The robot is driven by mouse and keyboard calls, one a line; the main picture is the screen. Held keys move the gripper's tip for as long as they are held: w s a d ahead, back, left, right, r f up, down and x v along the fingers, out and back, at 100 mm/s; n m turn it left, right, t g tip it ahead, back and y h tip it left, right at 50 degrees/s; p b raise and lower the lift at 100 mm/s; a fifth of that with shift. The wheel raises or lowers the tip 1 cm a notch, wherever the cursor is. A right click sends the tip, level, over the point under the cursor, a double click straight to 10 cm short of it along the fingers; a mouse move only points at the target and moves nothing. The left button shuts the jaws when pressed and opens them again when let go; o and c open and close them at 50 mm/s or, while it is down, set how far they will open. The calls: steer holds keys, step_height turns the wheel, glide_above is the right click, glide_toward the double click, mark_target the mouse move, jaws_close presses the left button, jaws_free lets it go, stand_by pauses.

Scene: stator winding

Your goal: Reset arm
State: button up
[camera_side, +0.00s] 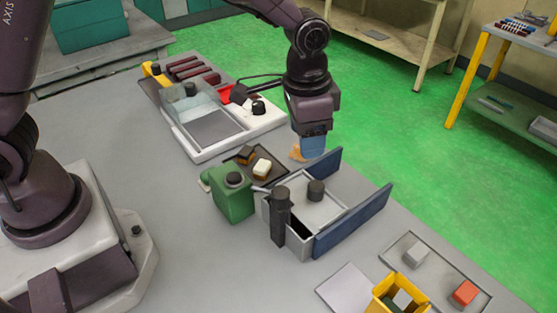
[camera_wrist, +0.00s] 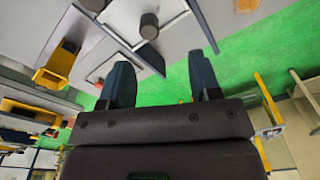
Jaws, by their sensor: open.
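My gripper (camera_side: 309,148) hangs from the raised arm above the far edge of the table in the side view, behind the grey box with blue panels. In the wrist view my gripper (camera_wrist: 160,62) shows two dark blue fingers spread apart with nothing between them. It holds nothing that I can see. A small orange item (camera_side: 297,153) shows just left of the fingers in the side view; I cannot tell what it is.
Below stand a grey box (camera_side: 335,208) with blue panels, a dark cylinder (camera_side: 280,215), a green canister (camera_side: 233,195) and a dark tray (camera_side: 277,173). A white-based machine (camera_side: 205,152) stands further back. A yellow bin (camera_side: 388,296) and a grey tray (camera_side: 430,257) lie front right.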

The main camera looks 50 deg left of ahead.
steer(key=s+a+r+n+t, duration=0.2)
steer(key=s+a+r, duration=0.4)
steer(key=s+r, duration=0.2)
steer(key=s+a+r+n+t, duration=0.2)
steer(key=s+a+r, duration=0.5)
steer(key=s, duration=0.5)
steer(key=shift+r+n+t, duration=0.35)
steer(key=shift+n+t, duration=0.05)
steer(key=shift+n, duration=0.2)
